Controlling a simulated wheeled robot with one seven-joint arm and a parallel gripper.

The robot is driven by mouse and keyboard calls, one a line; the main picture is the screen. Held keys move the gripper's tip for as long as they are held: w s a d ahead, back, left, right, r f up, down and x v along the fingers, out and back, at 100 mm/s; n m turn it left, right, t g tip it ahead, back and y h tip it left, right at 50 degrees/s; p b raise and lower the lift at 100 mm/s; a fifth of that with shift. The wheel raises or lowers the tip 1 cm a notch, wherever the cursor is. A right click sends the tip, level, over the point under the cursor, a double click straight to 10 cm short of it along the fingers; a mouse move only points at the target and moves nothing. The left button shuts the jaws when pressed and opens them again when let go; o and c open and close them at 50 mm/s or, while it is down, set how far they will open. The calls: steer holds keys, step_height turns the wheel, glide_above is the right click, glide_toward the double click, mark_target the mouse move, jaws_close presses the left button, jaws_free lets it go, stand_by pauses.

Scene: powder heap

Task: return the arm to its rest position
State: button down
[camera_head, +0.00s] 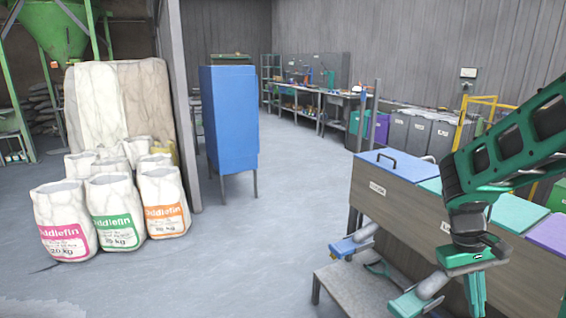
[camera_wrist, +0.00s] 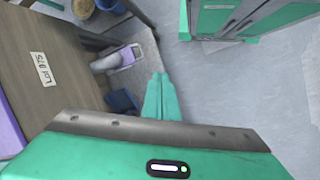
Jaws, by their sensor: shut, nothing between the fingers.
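My arm reaches in from the right of the head view, bent down at the wrist. My gripper (camera_head: 475,298) hangs fingers-down in front of the wooden bin cabinet, cut off by the lower edge. In the wrist view my gripper (camera_wrist: 160,80) has its two green fingers together, with nothing between them. It is above the floor, beside a low grey bench that holds scoops.
The bin cabinet (camera_head: 405,205) with coloured lids stands close to my arm. The low bench (camera_head: 340,285) carries a blue-handled scoop (camera_head: 350,246) and a teal one (camera_head: 408,303). Several powder sacks (camera_head: 110,212) and a blue cabinet (camera_head: 230,118) stand left. The middle floor is clear.

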steer(key=s+a+r+m+t+y, duration=0.1)
steer(key=s+r+m, duration=0.1)
steer(key=s, duration=0.4)
steer(key=s+a+r+m+t+y, duration=0.1)
steer(key=s+a+r+m+y, duration=0.1)
steer(key=s, duration=0.5)
steer(key=shift+s+a+r+m+t, duration=0.25)
steer(key=shift+r+m+t, duration=0.2)
steer(key=shift+r, duration=0.5)
